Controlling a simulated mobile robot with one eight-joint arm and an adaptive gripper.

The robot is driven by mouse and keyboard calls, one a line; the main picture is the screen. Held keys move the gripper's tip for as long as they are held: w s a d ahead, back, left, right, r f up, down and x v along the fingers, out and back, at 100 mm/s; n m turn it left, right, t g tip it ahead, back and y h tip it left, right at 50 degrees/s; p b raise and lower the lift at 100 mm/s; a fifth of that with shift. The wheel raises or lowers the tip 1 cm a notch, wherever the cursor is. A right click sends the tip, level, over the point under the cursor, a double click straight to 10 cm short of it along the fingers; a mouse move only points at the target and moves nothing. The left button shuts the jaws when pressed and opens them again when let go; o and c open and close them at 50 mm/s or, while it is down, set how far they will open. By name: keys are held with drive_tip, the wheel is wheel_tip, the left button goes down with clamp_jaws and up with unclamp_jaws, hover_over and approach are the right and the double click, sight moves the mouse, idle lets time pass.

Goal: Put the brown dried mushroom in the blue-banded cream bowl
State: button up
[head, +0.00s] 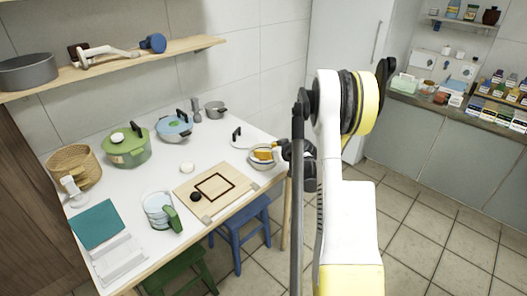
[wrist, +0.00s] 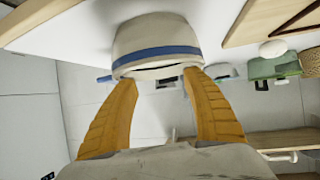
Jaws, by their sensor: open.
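The cream bowl (head: 262,164) stands near the right end of the white table in the head view. In the wrist view the bowl (wrist: 155,38) shows its blue band close up, at the tips of my fingers. My gripper (wrist: 161,77) is open, with its two orange fingers apart at the bowl's near side; nothing shows held between them. In the head view my orange fingers (head: 265,153) are at the bowl, and the bowl's inside is mostly hidden. A small dark brown round thing (head: 195,196), which looks like the mushroom, lies on the wooden board's left part.
The wooden board (head: 232,203) lies left of the bowl. A white round thing (head: 187,167), a green pot (head: 127,148), a blue pot (head: 174,127) and a glass jug (head: 158,210) stand around it. A shelf (head: 120,67) hangs above. Stools stand below the table.

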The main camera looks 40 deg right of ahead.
drive_tip(key=p+v, duration=0.3)
drive_tip(key=v, duration=0.7)
drive_tip(key=a+r+g+y, duration=0.1)
drive_tip(key=a+r, duration=0.5)
drive_tip(key=a, duration=0.5)
drive_tip(key=a+r+g+y, duration=0.15)
drive_tip(key=a+r, duration=0.45)
drive_tip(key=a, duration=0.6)
drive_tip(key=s+a+r+n+g+h, duration=0.1)
drive_tip(key=s+a+r+g, duration=0.1)
drive_tip(key=s+a, duration=1.4)
drive_tip(key=s+r, duration=0.1)
drive_tip(key=s, duration=0.2)
drive_tip(key=shift+s+a, duration=0.3)
drive_tip(key=shift+s, duration=0.1)
